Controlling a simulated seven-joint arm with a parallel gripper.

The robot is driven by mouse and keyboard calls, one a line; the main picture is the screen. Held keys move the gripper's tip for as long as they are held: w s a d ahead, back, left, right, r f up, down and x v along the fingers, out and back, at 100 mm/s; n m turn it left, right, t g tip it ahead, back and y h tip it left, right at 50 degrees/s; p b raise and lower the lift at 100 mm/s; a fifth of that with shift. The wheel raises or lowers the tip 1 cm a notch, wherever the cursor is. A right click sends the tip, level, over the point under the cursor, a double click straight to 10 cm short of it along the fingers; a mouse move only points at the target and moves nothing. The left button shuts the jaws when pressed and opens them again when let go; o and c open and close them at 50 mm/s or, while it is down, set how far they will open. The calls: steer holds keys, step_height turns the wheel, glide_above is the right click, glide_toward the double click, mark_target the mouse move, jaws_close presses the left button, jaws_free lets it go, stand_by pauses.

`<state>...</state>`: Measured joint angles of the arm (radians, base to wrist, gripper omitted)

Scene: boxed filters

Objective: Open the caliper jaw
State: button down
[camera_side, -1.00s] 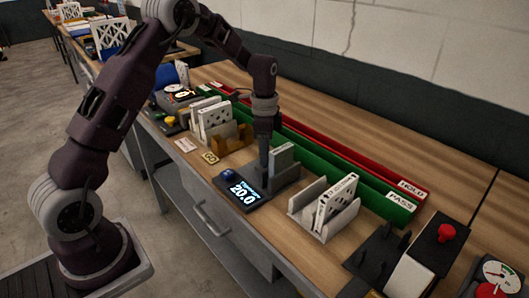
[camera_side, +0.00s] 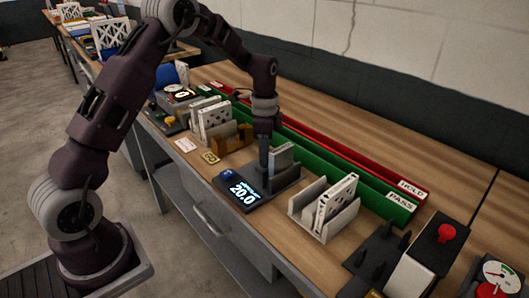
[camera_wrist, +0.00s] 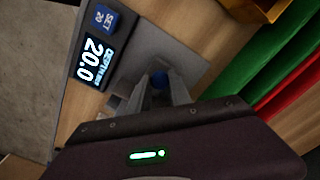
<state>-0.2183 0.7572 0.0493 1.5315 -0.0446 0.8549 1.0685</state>
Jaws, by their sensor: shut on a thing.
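The caliper is a dark grey unit with a display (camera_side: 241,190) reading 20.0, lying on the bench in the side view. Its display also shows in the wrist view (camera_wrist: 89,62). A grey upright caliper block (camera_side: 283,155) stands at its far end. My gripper (camera_side: 264,168) points down at the caliper beside this block. The jaw's gap is hidden by the fingers and the block.
A blue button (camera_side: 228,175) sits beside the display. A grey holder (camera_side: 303,212) with a white filter (camera_side: 336,197) stands to the right. Green PASS (camera_side: 350,180) and red HOLD (camera_side: 385,176) channels run behind. More filters (camera_side: 213,117) stand to the left.

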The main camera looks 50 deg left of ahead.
stand_by(0.4)
steer(key=shift+a+r, duration=0.1)
steer(key=shift+a, duration=1.5)
steer(key=c, duration=1.2)
jaws_free()
steer(key=shift+o, duration=0.2)
step_height(320, 180, up, 7)
